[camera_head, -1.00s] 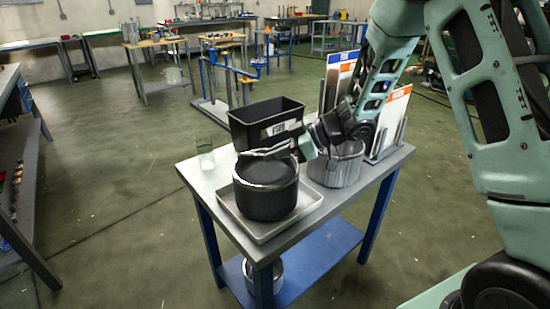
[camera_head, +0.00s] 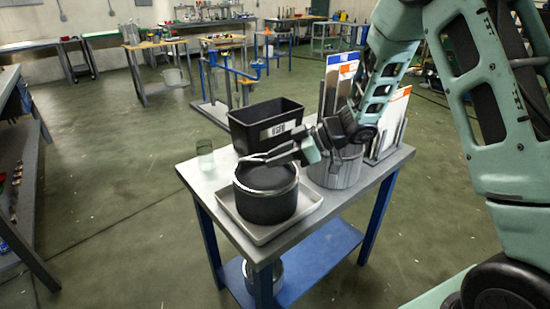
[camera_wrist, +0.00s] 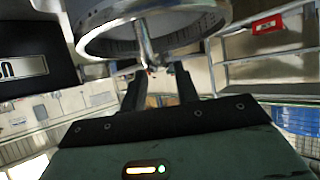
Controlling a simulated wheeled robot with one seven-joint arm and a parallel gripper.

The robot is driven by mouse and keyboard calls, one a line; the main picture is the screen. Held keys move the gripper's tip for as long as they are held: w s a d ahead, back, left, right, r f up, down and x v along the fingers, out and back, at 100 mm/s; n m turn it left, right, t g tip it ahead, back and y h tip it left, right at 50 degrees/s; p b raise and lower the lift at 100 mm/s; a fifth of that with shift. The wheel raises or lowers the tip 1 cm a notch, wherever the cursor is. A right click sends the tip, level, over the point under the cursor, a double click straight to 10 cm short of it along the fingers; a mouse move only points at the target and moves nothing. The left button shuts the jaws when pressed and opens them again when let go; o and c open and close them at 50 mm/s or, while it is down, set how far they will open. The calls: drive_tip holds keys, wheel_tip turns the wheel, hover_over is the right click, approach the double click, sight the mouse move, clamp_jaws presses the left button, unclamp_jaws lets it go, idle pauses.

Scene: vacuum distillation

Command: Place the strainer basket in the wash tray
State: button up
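The strainer basket (camera_head: 266,207), a dark cylinder with a pale rim, stands upright in the shallow grey wash tray (camera_head: 250,233) on the table's front part. My gripper (camera_head: 268,156) is just above the basket's back rim, and its fingers look spread. In the wrist view, the two dark fingers (camera_wrist: 160,82) have a gap between them. A round metal vessel (camera_wrist: 150,25), apparently the basket, fills the top there, with its bent handle (camera_wrist: 146,48) running down toward the gap. Whether a finger touches the handle is unclear.
A black bin (camera_head: 243,122) with a label stands behind the tray, and a clear glass (camera_head: 205,158) stands at left. A ribbed metal pot (camera_head: 336,173) is close at right, partly under my wrist. Upright boards (camera_head: 393,115) stand behind it.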

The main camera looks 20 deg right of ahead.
drive_tip(key=v, duration=1.1)
drive_tip(key=w+a+r+m+t+h, duration=0.25)
drive_tip(key=a+h, duration=0.35)
drive_tip(key=a, duration=0.5)
drive_tip(key=s+a+f+g+h, duration=0.1)
drive_tip(key=s+a+g, duration=0.1)
drive_tip(key=s, duration=0.8)
drive_tip(key=s+a+f+m+g+h, duration=0.1)
drive_tip(key=s+a+g, duration=0.1)
drive_tip(key=s, duration=0.8)
drive_tip(key=s+a+f+m+g+h, duration=0.1)
drive_tip(key=s+g, duration=0.3)
drive_tip(key=s, duration=0.6)
drive_tip(key=shift+s+a+f+h, duration=0.25)
drive_tip(key=shift+a+h, duration=0.35)
drive_tip(key=shift+a, duration=0.1)
drive_tip(key=shift+m, duration=0.25)
